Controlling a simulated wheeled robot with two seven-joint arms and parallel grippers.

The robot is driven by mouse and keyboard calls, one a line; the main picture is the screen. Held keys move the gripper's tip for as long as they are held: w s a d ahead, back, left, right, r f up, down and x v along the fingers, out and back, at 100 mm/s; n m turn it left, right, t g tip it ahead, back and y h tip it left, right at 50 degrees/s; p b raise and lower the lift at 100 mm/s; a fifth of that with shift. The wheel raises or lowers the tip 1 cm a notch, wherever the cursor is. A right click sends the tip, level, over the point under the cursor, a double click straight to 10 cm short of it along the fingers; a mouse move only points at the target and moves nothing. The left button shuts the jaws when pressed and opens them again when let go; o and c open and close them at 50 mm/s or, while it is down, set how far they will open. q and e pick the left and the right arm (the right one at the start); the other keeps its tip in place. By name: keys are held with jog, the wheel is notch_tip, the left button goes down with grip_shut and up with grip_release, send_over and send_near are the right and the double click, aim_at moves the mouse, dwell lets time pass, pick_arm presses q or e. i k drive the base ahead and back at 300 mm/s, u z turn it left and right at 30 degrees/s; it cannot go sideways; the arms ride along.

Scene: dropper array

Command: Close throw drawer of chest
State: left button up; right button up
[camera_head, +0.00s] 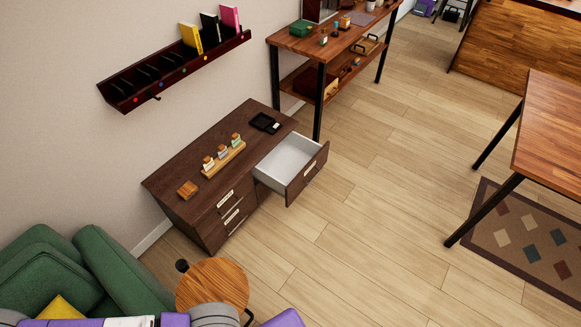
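A low dark brown chest (171,172) stands against the wall left of centre. One upper drawer (307,175) at its right end is pulled well out into the room. Its white inside looks empty, and its dark front carries a small pale label. The label's text is too small to read. The chest's drawers at the left end (233,213) look shut. Neither of my grippers is in view, and nothing is seen touching the open drawer.
A wooden rack with small bottles (224,160), a wooden block (187,189) and a black tray (265,122) sit on the chest. A round wooden table (212,285) and green armchair (110,264) stand in front. The floor (360,215) right of the drawer is clear.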

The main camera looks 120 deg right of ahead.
aim_at(294, 162)
jog(key=z, duration=3.1)
jog(key=k, duration=0.2)
jog(key=z, duration=1.1)
jog(key=i, duration=0.5)
